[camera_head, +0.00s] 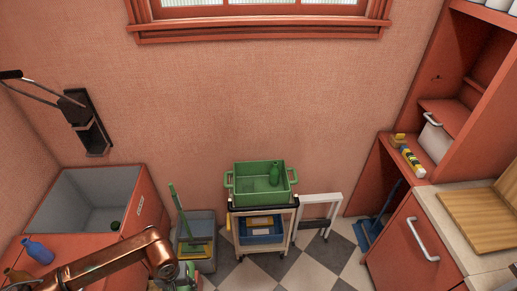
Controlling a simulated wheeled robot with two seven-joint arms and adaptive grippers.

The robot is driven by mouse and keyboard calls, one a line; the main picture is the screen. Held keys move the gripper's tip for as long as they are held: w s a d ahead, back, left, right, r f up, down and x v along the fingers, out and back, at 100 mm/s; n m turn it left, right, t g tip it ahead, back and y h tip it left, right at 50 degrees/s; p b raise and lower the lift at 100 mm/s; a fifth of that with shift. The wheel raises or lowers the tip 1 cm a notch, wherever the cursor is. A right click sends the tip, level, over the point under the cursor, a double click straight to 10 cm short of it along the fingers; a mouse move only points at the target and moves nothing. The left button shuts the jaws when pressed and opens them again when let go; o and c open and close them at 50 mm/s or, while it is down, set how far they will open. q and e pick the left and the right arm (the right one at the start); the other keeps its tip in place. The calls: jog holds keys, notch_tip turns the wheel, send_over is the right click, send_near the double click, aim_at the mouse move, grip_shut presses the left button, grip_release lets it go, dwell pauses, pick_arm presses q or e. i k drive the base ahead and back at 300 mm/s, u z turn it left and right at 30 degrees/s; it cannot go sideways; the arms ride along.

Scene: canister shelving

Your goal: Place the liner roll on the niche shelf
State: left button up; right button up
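A small white and yellow roll-like item (411,162), possibly the liner roll, lies on the lower ledge of the red shelving at the right; I cannot tell for sure what it is. The niche shelf (447,115) is in the red unit above and beside it. My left gripper (182,283) is at the bottom edge, low and left of centre, far from the ledge. It is small, dark and partly cut off, so its fingers and anything in them are unclear. My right gripper is not in view.
A white handled container (435,140) stands behind the roll-like item. A trolley (240,220) carries a green crate (240,180) with a green bottle (275,173). A grey tub (199,222) and a red-fronted sink (150,205) are left.

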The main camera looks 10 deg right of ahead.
aim_at(451, 118)
jog(key=z, duration=0.6)
jog(key=i, duration=1.05)
jog(key=z, duration=1)
